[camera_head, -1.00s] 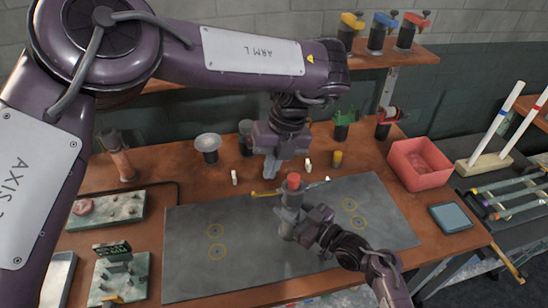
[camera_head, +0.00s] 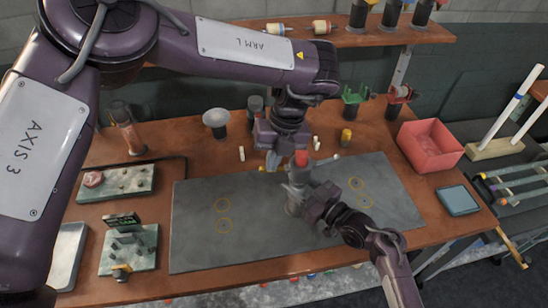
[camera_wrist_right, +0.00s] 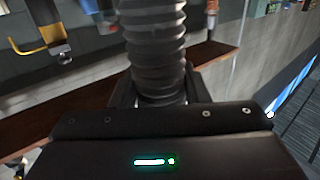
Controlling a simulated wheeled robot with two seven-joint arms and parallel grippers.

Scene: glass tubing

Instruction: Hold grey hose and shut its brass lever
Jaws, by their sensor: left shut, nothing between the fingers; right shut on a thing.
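The grey hose (camera_head: 294,198) stands upright over the dark mat with a red piece (camera_head: 301,158) at its top. My right gripper (camera_head: 303,204) is shut on the hose from the right. In the right wrist view the ribbed grey hose (camera_wrist_right: 156,55) rises from between the fingers. My left gripper (camera_head: 274,161) is shut and empty, pointing down just left of the red piece. I cannot tell whether it touches the hose assembly. The brass lever is mostly hidden by the left fingers, and its exact position cannot be told.
The dark mat (camera_head: 230,245) with yellow rings covers the bench middle. A red bin (camera_head: 430,146) and a blue-grey pad (camera_head: 458,200) are at right. Green fixture plates (camera_head: 128,250) are at left. Several small white pieces and a yellow one (camera_head: 346,138) stand behind the mat.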

